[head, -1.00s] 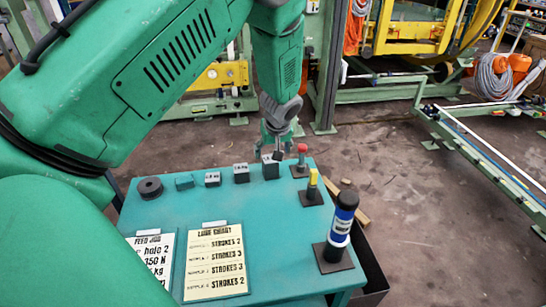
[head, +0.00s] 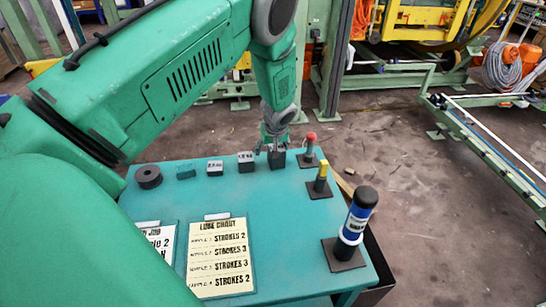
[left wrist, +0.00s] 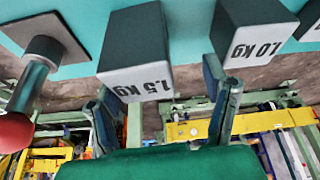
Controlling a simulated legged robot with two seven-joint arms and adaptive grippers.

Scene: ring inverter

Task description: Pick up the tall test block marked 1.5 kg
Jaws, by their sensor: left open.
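The tall dark block marked 1.5 kg (head: 277,160) stands at the right end of the row of blocks along the table's far edge. In the left wrist view the block (left wrist: 135,35) shows its white label face. My left gripper (head: 275,146) is just above and behind the block in the head view. It is open and empty. In the left wrist view its fingers (left wrist: 163,85) are spread wide, with the block's label end between them, nearer the left finger. I cannot tell whether a finger touches it. My right gripper is not in view.
The block marked 1.0 kg (head: 246,162) stands close to the left. A red-topped post (head: 310,148) stands close to the right, with a yellow-topped post (head: 321,180) and a blue-white cylinder (head: 356,218) nearer me. The teal table (head: 290,230) is clear in the middle.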

